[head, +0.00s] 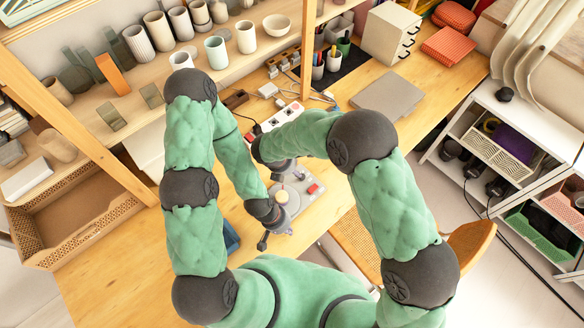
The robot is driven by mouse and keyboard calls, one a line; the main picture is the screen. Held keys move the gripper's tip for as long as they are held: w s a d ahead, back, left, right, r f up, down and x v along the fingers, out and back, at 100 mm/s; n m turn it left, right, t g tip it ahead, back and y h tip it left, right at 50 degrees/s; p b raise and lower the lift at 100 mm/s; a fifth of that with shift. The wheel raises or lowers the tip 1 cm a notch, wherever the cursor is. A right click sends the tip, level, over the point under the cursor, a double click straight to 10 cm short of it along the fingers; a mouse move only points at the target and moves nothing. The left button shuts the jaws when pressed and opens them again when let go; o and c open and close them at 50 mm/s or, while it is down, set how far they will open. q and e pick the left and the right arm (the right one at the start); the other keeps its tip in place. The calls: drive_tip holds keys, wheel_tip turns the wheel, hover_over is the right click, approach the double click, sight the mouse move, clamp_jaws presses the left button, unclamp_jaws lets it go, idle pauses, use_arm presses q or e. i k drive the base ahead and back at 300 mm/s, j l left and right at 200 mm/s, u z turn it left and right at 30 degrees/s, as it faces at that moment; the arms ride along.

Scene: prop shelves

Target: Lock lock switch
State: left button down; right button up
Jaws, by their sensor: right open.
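A light grey panel (300,186) lies on the wooden desk between my arms, with a pale round part and a small red part (312,189) on it. Which part is the lock switch is too small to tell. My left gripper (274,238) hangs at the panel's near edge, pointing down; its fingers are small and dark, and I cannot tell whether they are apart. My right gripper (283,171) is open above the panel's far side, partly hidden by my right forearm. I cannot tell whether either gripper touches the panel.
A white power strip (281,117) with red switches lies behind the panel. A grey closed laptop-like slab (388,95) is to the right. Shelves with cups (216,52) stand at the back left. A chair (357,231) is at the near desk edge.

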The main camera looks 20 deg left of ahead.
sight(314, 187)
drive_tip(key=k+l, duration=0.2)
drive_tip(key=k, duration=0.3)
drive_tip(key=k+l, duration=0.2)
drive_tip(key=k, duration=0.25)
